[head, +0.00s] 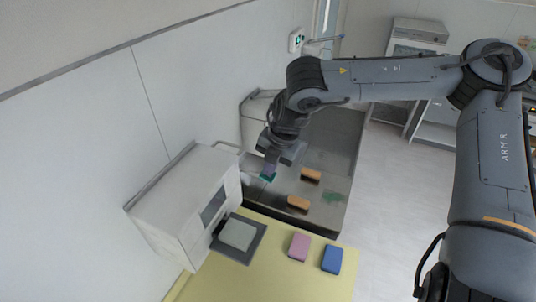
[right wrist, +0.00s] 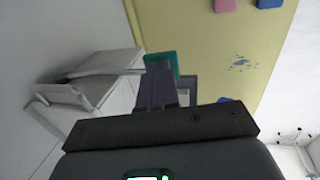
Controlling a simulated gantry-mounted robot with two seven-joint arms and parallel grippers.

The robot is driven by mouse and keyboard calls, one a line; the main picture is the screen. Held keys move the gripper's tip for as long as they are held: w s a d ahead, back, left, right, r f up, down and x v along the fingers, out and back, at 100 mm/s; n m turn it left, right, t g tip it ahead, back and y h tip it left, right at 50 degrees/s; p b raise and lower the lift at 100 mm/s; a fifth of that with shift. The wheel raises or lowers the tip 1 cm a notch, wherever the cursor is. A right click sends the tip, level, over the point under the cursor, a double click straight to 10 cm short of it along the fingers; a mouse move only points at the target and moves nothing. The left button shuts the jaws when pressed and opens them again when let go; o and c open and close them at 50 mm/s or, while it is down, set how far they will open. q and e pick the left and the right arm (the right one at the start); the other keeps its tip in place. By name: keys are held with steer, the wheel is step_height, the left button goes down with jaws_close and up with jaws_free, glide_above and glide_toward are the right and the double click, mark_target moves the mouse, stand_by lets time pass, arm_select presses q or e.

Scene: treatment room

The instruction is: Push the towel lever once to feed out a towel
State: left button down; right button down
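A white box-shaped dispenser (head: 168,214) with a dark window in its front stands against the wall in the head view. A light, thin bar-like part, perhaps the lever (head: 226,147), shows at its far end. My right gripper (head: 268,172) is just right of that end, pointing down. In the right wrist view its fingers (right wrist: 158,82) look pressed together with nothing between them. No fed-out towel is clearly seen. My left gripper is out of view.
A teal block (right wrist: 162,60) lies beyond the fingertips. A grey tray (head: 258,246) with a white pad sits before the dispenser. Pink (head: 299,247) and blue (head: 332,259) blocks lie on the yellow surface (head: 270,285). Two orange-brown blocks (head: 298,203) lie on the grey counter.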

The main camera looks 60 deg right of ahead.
steer(key=shift+s+d+f, duration=0.15)
steer(key=shift+s+f, duration=0.1)
steer(key=shift+f, duration=0.25)
steer(key=p+v, duration=0.1)
steer(key=v, duration=0.1)
steer(key=p+v, duration=0.2)
steer(key=v, duration=0.1)
steer(key=shift+w+r+p, duration=0.3)
steer(key=shift+w+r, duration=0.05)
steer(key=shift+r, duration=0.05)
steer(key=b+v, duration=0.1)
steer(key=v, duration=0.8)
steer(key=shift+w+r, duration=0.15)
steer(key=shift+w, duration=0.05)
